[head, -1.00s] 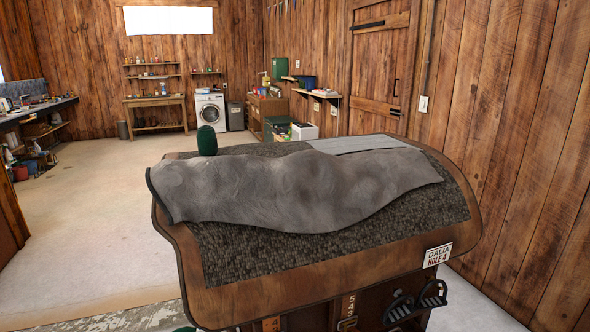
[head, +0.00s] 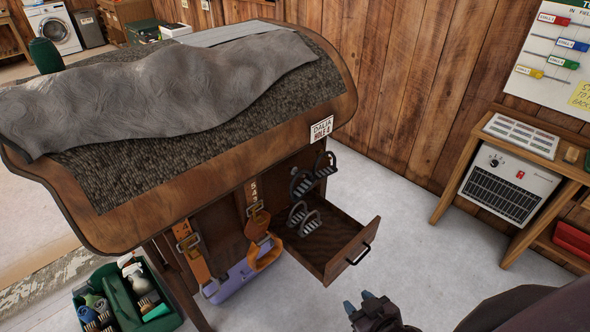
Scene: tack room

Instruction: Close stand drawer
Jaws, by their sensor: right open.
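The wooden stand (head: 180,178) fills the left and middle of the head view. Its drawer (head: 345,258) is pulled out on the right side, and I can see into it. A dark bar handle (head: 359,255) is on the drawer's front. My right gripper (head: 358,301) is open and empty at the bottom, below the drawer handle in the picture and apart from it. My left gripper is not in view.
A green grooming box (head: 115,298) stands at lower left. A heater (head: 508,186) sits under a side table at right. Floor right of the drawer is clear.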

